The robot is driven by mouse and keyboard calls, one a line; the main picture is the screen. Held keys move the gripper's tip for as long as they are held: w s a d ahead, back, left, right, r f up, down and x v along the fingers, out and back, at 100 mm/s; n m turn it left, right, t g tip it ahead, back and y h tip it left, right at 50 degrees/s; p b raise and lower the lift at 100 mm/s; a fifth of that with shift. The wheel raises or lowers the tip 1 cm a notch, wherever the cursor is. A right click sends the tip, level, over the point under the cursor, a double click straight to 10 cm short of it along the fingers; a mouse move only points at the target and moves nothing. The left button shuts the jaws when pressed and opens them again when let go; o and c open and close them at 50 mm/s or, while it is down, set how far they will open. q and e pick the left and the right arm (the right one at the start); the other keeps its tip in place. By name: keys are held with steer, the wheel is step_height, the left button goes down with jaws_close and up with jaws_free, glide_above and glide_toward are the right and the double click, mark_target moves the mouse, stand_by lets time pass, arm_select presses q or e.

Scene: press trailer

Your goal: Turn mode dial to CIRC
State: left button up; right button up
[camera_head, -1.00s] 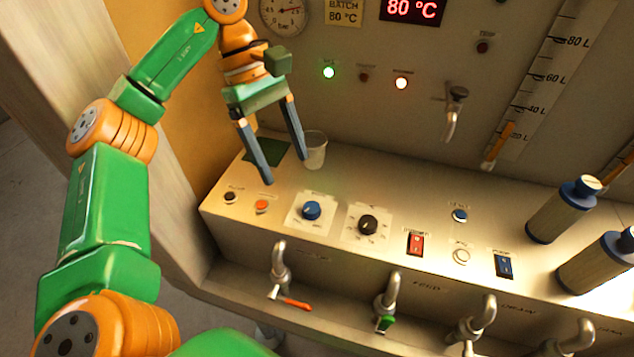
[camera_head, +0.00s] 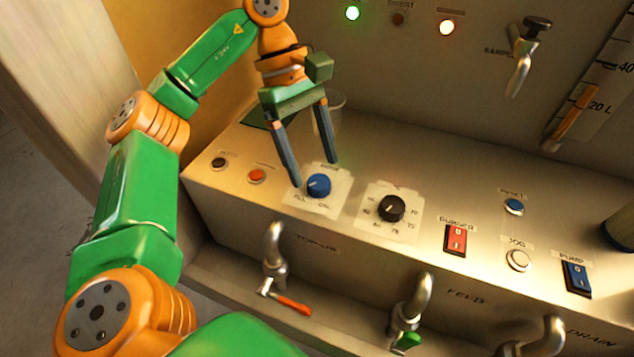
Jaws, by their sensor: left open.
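The mode dial is a blue round knob (camera_head: 319,185) on a pale label plate (camera_head: 306,204) on top of the steel console. Small lettering stands around it; I make out a word at the lower left and one at the lower right, too small to read surely. My left gripper (camera_head: 316,174) is open, its two grey fingers pointing down. The fingertips show just above and behind the blue knob, one at its left and one at its upper right. They appear apart from it, and nothing is between them. My right gripper is not in view.
A black dial (camera_head: 392,208) stands just right of the blue one. An orange button (camera_head: 256,176) and a black button (camera_head: 219,163) are to the left. A clear cup (camera_head: 333,105) stands behind my gripper. A red burner switch (camera_head: 456,240) and taps (camera_head: 274,250) are near the front.

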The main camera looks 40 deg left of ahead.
mark_target(319, 181)
arm_select(q)
steer(key=shift+x, duration=1.4)
jaws_close()
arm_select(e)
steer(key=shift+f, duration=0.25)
